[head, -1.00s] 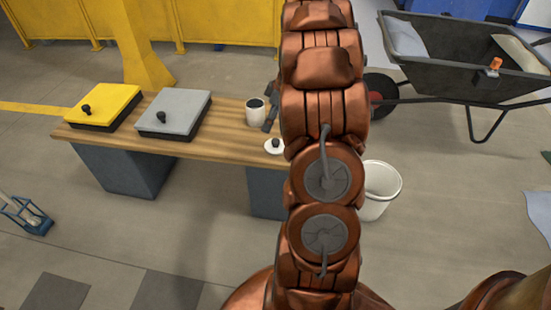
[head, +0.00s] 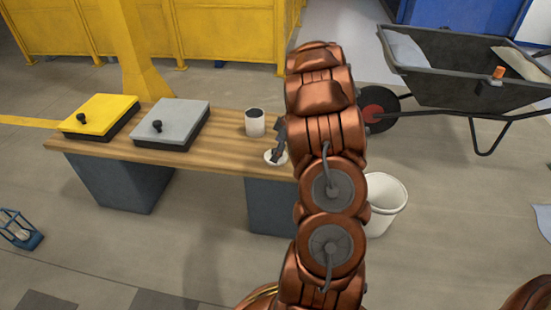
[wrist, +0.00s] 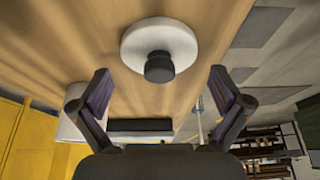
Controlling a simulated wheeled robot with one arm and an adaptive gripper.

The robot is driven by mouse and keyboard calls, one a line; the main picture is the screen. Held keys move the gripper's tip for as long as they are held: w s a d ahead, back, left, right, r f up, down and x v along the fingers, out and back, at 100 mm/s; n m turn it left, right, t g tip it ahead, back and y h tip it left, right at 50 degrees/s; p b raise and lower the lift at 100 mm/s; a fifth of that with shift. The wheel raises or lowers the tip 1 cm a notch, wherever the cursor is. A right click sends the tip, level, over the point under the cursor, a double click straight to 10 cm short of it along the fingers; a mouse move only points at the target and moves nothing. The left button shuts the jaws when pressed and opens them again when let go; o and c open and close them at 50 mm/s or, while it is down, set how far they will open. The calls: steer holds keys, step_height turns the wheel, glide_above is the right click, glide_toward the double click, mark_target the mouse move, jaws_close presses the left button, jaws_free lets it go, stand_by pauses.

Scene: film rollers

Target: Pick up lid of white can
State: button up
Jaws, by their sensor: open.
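The white round lid (head: 269,157) with a dark knob lies on the wooden table, near its right end. In the wrist view the lid (wrist: 160,45) is ahead of my gripper (wrist: 160,88), with its dark knob between the lines of the two fingers. My gripper is open and empty, and the fingers do not touch the knob. In the head view my gripper (head: 278,150) is over the lid and partly covers it. The white can (head: 255,123) stands open and upright on the table, just behind the lid.
The wooden table (head: 225,157) also bears a yellow box (head: 100,113) and a grey box (head: 175,120), each with a black knob. A white bucket (head: 386,205) stands on the floor right of my arm. A wheelbarrow (head: 450,75) is at the back right.

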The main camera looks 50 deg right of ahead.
steer(key=shift+w+a+f, duration=0.1)
steer(key=shift+w+f, duration=0.1)
steer(key=shift+f, duration=0.35)
steer(key=shift+c, duration=0.3)
steer(key=c, duration=1.3)
steer(key=shift+s+a+f, duration=0.1)
steer(key=c, duration=0.3)
